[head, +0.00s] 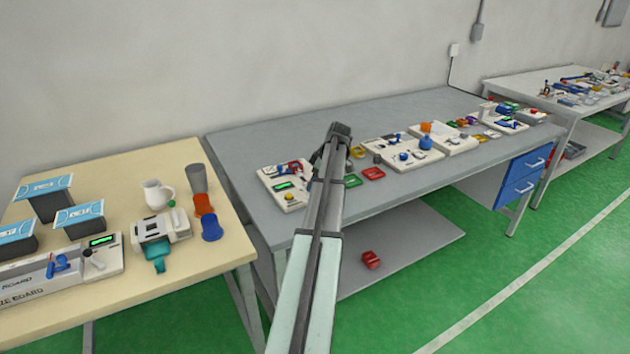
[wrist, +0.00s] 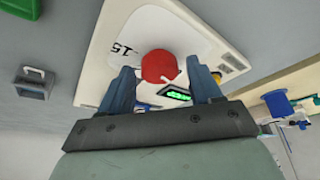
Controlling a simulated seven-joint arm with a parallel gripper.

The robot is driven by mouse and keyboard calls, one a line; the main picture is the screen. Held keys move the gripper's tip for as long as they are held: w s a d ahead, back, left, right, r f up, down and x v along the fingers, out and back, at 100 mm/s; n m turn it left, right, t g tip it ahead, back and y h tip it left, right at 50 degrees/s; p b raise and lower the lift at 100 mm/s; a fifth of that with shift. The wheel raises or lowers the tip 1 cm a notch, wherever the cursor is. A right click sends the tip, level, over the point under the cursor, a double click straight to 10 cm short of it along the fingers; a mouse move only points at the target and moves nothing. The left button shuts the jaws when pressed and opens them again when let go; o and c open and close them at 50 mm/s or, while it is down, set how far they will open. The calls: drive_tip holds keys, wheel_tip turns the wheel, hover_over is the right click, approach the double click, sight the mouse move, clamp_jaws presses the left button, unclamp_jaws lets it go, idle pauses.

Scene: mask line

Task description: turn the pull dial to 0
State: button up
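The dial is a round red knob (wrist: 160,66) with a pale pointer, on a white board (wrist: 92,88) with a printed scale. A mark reading "15" shows left of the knob in the wrist view. A green-lit display (wrist: 176,95) sits just below it; its digits are too blurred to read. My gripper (wrist: 160,72) is open, with one blue finger on each side of the knob and a gap visible on both sides. In the head view the board (head: 275,186) lies at the grey table's left end, with the knob and fingers small and partly hidden by my arm.
A beige table (head: 215,258) with a mug, cups and devices stands left. More boards (head: 405,160) and small coloured trays (head: 374,174) lie right of the dial board on the grey table (head: 240,150). The table's back strip is clear. A red object (head: 370,260) rests on the lower shelf.

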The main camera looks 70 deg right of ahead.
drive_tip(key=shift+o, duration=0.2)
drive_tip(key=shift+r, duration=0.1)
drive_tip(key=v, duration=1.3)
drive_tip(key=shift+s+r, duration=0.2)
drive_tip(key=shift+r, duration=0.05)
